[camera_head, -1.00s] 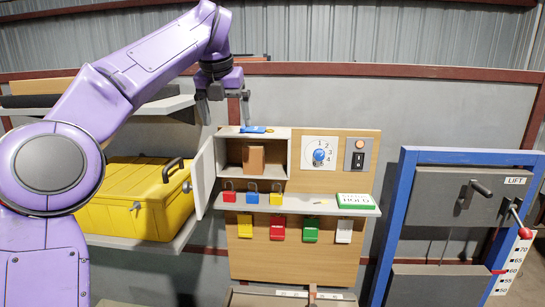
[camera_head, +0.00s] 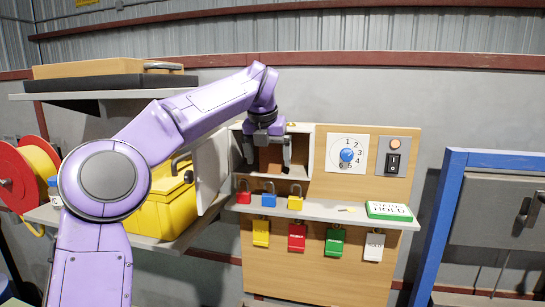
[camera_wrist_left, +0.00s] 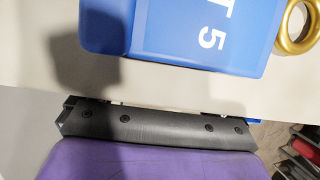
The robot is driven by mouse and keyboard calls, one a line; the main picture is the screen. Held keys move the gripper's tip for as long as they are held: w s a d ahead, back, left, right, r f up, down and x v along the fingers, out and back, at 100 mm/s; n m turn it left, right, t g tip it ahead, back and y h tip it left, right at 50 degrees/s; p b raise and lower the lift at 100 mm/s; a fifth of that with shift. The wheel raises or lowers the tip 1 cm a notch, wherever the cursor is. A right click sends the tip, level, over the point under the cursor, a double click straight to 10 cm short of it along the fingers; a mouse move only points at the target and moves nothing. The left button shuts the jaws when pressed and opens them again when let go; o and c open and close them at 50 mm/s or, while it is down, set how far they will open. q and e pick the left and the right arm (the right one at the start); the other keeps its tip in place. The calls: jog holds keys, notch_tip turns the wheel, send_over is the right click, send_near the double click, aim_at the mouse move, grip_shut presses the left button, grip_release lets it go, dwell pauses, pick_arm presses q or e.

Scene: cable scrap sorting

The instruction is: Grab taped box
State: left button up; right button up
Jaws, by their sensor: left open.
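The brown box (camera_head: 271,161) stands inside the small open cabinet (camera_head: 303,150) on the wooden board. My left gripper (camera_head: 268,163) hangs in front of the cabinet opening, fingers pointing down and apart. In the head view, one finger shows on each side of the box; I cannot tell how far in front of it they are. The gripper covers part of the box, and I cannot see any tape. My right gripper is not in view.
The cabinet door (camera_head: 211,168) stands open to the left, beside a yellow case (camera_head: 166,213). Three small padlocks stand on the shelf (camera_head: 330,210) below the opening. A green-white sign (camera_head: 389,211) lies on its right end. Several coloured tags hang below.

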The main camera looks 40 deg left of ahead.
pick_arm(q)
jog(key=shift+x, duration=1.25)
jog(key=c, duration=1.2)
jog(key=shift+d+r, duration=0.1)
jog(key=shift+r, duration=0.05)
jog(key=shift+c, duration=0.2)
